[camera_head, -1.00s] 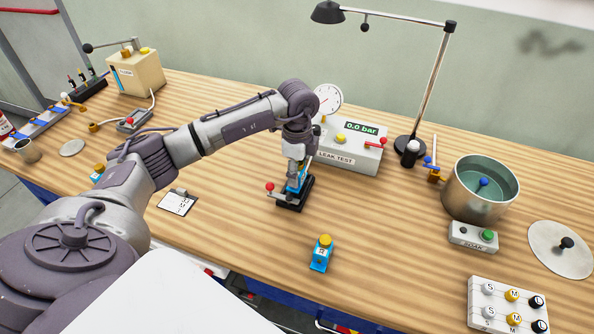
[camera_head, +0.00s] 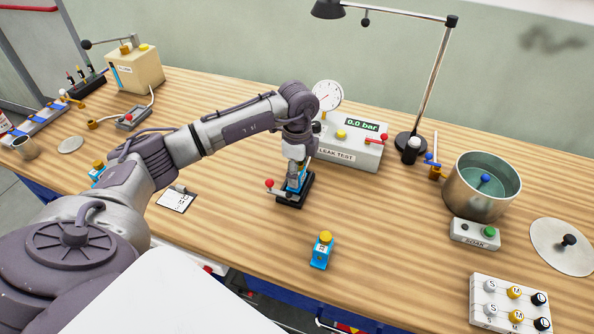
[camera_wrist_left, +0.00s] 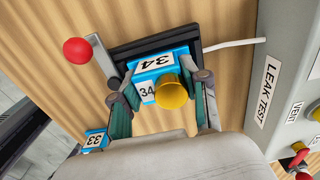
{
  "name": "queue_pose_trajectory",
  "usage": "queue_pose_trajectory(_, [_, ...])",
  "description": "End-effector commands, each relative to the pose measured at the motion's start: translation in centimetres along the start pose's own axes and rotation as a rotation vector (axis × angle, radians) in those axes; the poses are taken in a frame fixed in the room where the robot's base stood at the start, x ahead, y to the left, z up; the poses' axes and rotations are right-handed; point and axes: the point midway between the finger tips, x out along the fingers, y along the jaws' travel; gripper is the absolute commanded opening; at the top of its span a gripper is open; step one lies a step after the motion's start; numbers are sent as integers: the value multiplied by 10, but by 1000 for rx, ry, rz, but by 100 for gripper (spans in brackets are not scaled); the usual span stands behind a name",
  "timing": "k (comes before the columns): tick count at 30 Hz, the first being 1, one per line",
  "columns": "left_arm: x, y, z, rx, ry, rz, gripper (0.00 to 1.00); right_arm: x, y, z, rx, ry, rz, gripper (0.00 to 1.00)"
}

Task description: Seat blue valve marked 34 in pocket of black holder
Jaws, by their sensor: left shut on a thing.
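The blue valve marked 34 (camera_wrist_left: 155,68), with a yellow knob, is held between the two fingers of my left gripper (camera_wrist_left: 162,97). In the head view the left gripper (camera_head: 298,170) points down at the black holder (camera_head: 291,203), and a little of the blue valve (camera_head: 303,180) shows between them. In the wrist view the black holder (camera_wrist_left: 124,52) frames the valve's far side. The valve looks at or in the pocket; its underside and the pocket floor are hidden, so I cannot tell how deep it sits.
A red-knobbed lever (camera_head: 269,184) stands at the holder's left side. A second blue valve (camera_head: 320,254), marked 33 in the wrist view (camera_wrist_left: 96,139), stands nearer the front edge. The leak test box (camera_head: 347,150) is close behind. A metal pot (camera_head: 470,200) stands at right.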

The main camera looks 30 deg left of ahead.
Motion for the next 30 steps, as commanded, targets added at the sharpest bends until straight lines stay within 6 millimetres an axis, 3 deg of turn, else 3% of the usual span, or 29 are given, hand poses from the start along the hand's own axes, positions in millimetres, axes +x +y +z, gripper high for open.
queue_pose_trajectory(8, [2, 0, 0, 0, 1, -1, 2, 1, 0, 0, 0, 0, 0, 40])
queue_pose_trajectory(9, [2, 0, 0, 0, 1, -1, 52, 1, 0, 0, 0, 0, 0, 40])
queue_pose_trajectory(13, [2, 0, 0, 0, 1, -1, 74, 1, 1, 0, -1, 0, 1, 40])
queue_pose_trajectory(23, [2, 0, 0, 0, 0, 1, 74, 1, 3, 1, -1, -1, 3, 40])
queue_pose_trajectory(30, [-12, 0, 0, 0, 0, 0, 74, -10, 3, 0, -2, -1, 3, 40])
